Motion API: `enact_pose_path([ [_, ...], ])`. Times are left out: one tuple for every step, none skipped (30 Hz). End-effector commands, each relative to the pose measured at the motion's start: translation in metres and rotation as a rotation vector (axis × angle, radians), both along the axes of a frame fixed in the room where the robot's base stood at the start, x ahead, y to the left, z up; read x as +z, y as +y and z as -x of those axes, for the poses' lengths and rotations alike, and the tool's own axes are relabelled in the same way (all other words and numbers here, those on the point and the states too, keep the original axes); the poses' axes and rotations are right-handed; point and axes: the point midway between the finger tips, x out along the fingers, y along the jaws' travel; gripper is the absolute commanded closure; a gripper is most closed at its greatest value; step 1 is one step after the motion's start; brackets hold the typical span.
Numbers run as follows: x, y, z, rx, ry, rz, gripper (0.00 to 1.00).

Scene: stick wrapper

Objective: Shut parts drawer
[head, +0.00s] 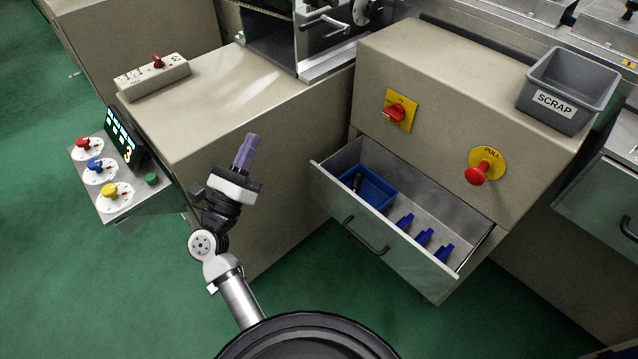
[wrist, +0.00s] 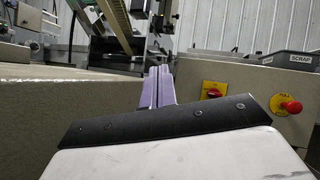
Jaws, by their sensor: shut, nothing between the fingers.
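The parts drawer (head: 343,212) stands pulled out from the beige cabinet (head: 450,90) in the head view. Its metal front has a black bar handle (head: 366,236). Inside are a blue bin (head: 376,190) with a dark item in it and several blue parts (head: 424,237). My gripper (head: 245,152) is up and to the left of the drawer, apart from it, with its purple fingers together and empty. In the wrist view my gripper's fingers (wrist: 158,85) point toward the machine. The drawer is not visible in the wrist view.
A red pull knob (head: 476,174) and a red rotary switch (head: 396,112) are on the cabinet face above the drawer. A grey scrap bin (head: 568,88) sits on top. A control panel (head: 115,170) with knobs is left of my arm. Green floor lies open before the drawer.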

Motion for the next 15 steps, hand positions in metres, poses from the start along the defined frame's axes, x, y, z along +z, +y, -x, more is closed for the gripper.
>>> enact_pose_path([
  [-0.030,-0.009,0.006,-0.018,0.034,-0.123,1.00],
  [-0.048,-0.014,0.010,-0.034,0.050,-0.199,1.00],
  [-0.070,-0.020,0.016,-0.057,0.070,-0.292,1.00],
  [-0.086,-0.024,0.022,-0.077,0.084,-0.354,1.00],
  [-0.101,-0.027,0.027,-0.098,0.098,-0.410,1.00],
  [-0.119,-0.030,0.035,-0.125,0.112,-0.474,1.00],
  [-0.130,-0.032,0.040,-0.145,0.123,-0.515,1.00],
  [-0.140,-0.033,0.046,-0.165,0.131,-0.550,1.00],
  [-0.151,-0.035,0.051,-0.186,0.139,-0.587,1.00],
  [-0.158,-0.036,0.055,-0.200,0.145,-0.609,1.00],
  [-0.162,-0.036,0.058,-0.210,0.148,-0.626,1.00],
  [-0.167,-0.037,0.060,-0.221,0.152,-0.643,1.00],
  [-0.169,-0.038,0.061,-0.227,0.153,-0.651,1.00],
  [-0.171,-0.039,0.061,-0.231,0.155,-0.655,1.00],
  [-0.171,-0.042,0.060,-0.233,0.154,-0.658,1.00],
])
